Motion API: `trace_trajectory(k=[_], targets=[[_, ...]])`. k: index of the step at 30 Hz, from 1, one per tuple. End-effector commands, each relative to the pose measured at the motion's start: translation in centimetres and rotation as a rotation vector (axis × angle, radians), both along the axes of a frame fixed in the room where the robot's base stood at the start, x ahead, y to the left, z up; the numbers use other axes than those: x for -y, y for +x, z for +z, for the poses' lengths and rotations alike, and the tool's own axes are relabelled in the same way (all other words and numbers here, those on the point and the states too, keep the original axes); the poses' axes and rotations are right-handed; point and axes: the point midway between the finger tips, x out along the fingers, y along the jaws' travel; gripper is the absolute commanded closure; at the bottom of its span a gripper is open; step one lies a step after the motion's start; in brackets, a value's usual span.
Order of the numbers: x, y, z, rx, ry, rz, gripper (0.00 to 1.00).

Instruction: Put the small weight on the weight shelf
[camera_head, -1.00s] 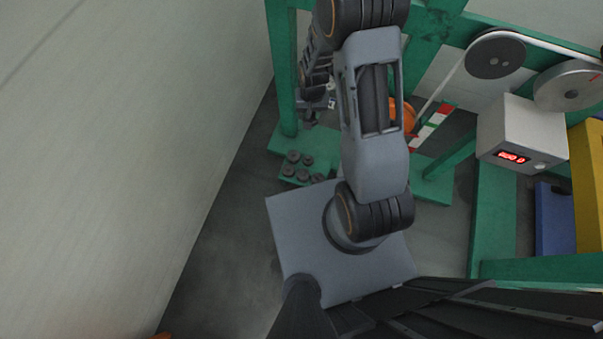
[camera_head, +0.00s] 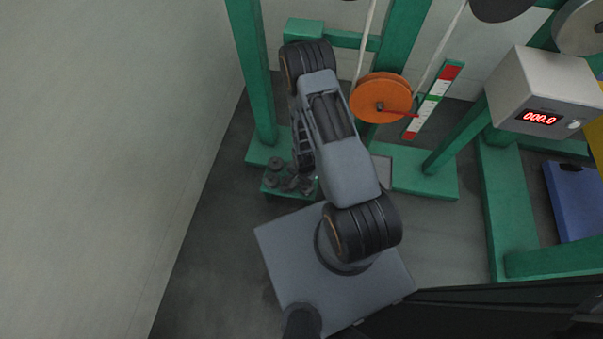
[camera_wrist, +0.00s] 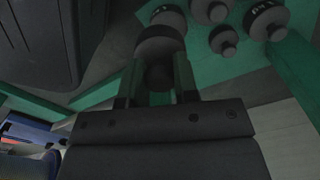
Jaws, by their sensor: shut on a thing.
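The weight shelf (camera_head: 270,190) is a low green ledge at the foot of the green post in the head view. Several dark weights (camera_head: 275,166) stand on it, and my arm partly covers them. In the wrist view my gripper (camera_wrist: 157,82) is shut on a dark, round weight (camera_wrist: 158,48), which I take for the small weight. It is close to the other weights (camera_wrist: 223,40) on the green surface. I cannot tell whether the held weight touches the shelf. In the head view, my arm largely hides the gripper and the held weight.
An orange pulley (camera_head: 381,98) with a cord hangs right of my arm, beside a red, white and green scale strip (camera_head: 433,100). A green post (camera_head: 252,75) rises behind the shelf. A grey display box (camera_head: 545,90) stands at the right. Floor left of the shelf is clear.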

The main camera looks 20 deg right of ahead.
Motion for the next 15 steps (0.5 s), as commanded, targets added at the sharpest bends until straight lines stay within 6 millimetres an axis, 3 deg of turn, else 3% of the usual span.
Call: trace_trajectory(k=[9,15], targets=[[4.6,6.2,-4.1,0.003,-0.001,-0.002,1.00],[6.0,8.1,-7.1,0.001,0.000,0.000,1.00]])
